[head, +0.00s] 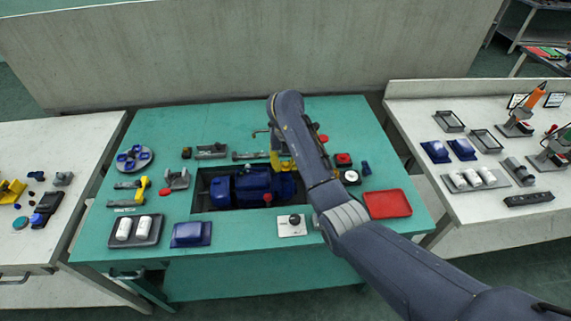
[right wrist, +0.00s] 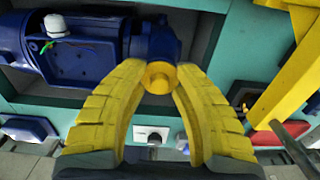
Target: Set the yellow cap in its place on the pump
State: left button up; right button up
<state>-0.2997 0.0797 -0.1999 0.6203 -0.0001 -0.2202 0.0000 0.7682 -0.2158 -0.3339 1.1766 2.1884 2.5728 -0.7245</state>
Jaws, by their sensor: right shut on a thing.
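The dark blue pump (head: 240,187) lies in the recess of the green table in the head view; its blue body (right wrist: 85,50) fills the upper left of the right wrist view. My right gripper (right wrist: 158,70) has its yellow fingers closed on the small round yellow cap (right wrist: 158,80). The cap is over the blue round end (right wrist: 155,42) of the pump; I cannot tell whether it touches it. In the head view my right arm hides the cap, and the gripper's yellow fingers (head: 284,162) show only partly. My left gripper is not in view.
A red tray (head: 387,204) and a white plate with a black knob (head: 292,225) lie near the front right. A dark tray with white cylinders (head: 136,231) and a blue block (head: 191,234) are at the front left. A yellow frame (right wrist: 290,85) stands close to the gripper's right.

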jog(key=o, duration=0.9)
jog(key=shift+c, duration=0.2)
jog(key=shift+r, duration=0.1)
jog(key=shift+r, duration=2.85)
jog(key=shift+r, duration=0.1)
